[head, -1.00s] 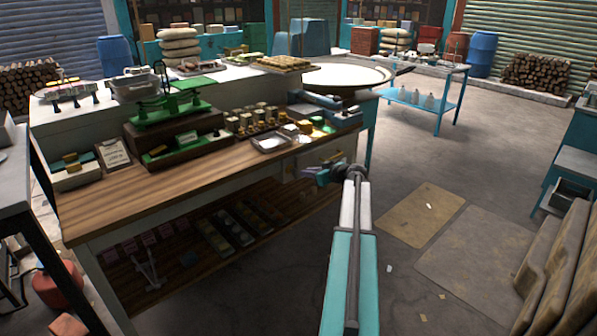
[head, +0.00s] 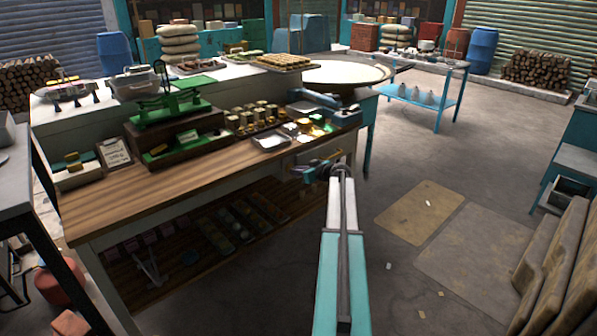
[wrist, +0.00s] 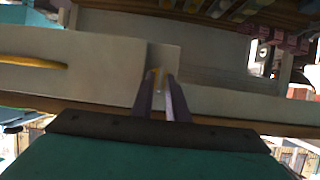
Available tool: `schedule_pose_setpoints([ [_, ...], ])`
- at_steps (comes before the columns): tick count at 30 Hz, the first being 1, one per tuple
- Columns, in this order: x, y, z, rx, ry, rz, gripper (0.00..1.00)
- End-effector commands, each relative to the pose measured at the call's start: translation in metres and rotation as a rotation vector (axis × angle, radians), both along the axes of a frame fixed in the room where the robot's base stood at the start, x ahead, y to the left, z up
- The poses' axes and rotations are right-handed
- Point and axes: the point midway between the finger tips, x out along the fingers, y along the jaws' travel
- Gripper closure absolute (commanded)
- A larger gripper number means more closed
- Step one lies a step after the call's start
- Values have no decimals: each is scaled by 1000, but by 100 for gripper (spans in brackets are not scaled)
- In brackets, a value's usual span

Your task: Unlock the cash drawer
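The cash drawer (head: 332,151) is a pale front under the right end of the wooden counter. In the wrist view the pale drawer front (wrist: 90,75) runs across, with a brass-coloured handle (wrist: 35,62) at left. My gripper (head: 308,171) is at the drawer front. In the wrist view my gripper's two dark fingers (wrist: 161,80) are close together at a raised pale plate (wrist: 165,57). A small brass-coloured piece, seemingly a key (wrist: 158,76), shows between the fingertips. The lock itself is hidden behind the fingers.
The wooden counter (head: 170,190) overhangs an open lower shelf (head: 190,245) with several trays. A green scale (head: 170,110), a metal tray (head: 270,141) and several gold-wrapped blocks stand on top. The floor (head: 440,165) to the right is open; sacks (head: 545,260) lie at front right.

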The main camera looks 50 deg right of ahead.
Motion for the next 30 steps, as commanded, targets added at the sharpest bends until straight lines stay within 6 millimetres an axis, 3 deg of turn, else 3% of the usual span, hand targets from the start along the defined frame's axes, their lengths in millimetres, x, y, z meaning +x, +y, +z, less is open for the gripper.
schedule_pose_setpoints([
  [3,0,0,0,0,0,0,100],
  [7,0,-7,0,0,0,-2,100],
  [17,0,-2,-1,35,-3,-2,100],
  [30,0,-7,-4,297,-23,-2,100],
])
